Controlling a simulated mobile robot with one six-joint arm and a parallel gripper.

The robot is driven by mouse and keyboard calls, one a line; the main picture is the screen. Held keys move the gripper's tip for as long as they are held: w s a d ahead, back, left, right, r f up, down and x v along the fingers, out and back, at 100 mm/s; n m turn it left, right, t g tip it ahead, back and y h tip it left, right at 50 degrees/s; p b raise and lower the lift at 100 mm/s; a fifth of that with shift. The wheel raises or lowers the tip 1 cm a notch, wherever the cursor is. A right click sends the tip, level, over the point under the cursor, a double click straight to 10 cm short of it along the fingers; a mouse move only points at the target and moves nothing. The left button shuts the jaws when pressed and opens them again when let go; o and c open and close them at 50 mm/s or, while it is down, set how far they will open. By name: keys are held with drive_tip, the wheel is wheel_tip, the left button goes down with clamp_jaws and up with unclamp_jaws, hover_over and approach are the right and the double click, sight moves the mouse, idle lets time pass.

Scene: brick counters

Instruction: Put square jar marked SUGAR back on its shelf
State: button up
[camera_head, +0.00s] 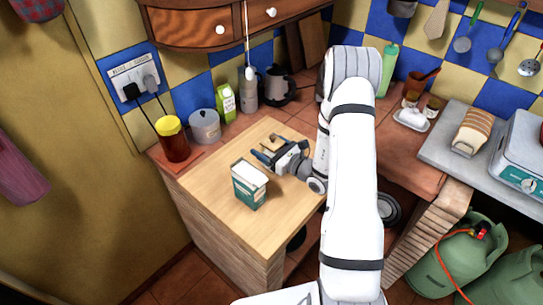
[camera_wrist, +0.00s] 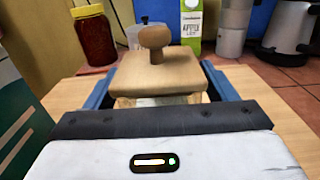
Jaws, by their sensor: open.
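A jar with a square wooden lid and a round knob (camera_wrist: 158,72) stands between the blue fingers of my gripper (camera_wrist: 158,90) in the wrist view. The fingers are open, one on each side of it; I cannot tell whether they touch it. Only a strip of the pale body shows under the lid, and no SUGAR marking is visible. In the head view my gripper (camera_head: 266,149) is low over the light wooden counter top (camera_head: 215,175), and the jar is mostly hidden there. I cannot make out which shelf is the jar's own.
A green and white carton (camera_head: 249,185) stands close in front of my gripper. Behind are a yellow-lidded jar (camera_head: 173,139), a grey pot (camera_head: 204,127), an apple carton (camera_head: 225,103), a moka pot (camera_head: 247,90) and a kettle (camera_head: 276,87). A drawer cabinet (camera_head: 192,22) hangs above.

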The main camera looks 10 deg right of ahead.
clamp_jaws()
idle(0.8)
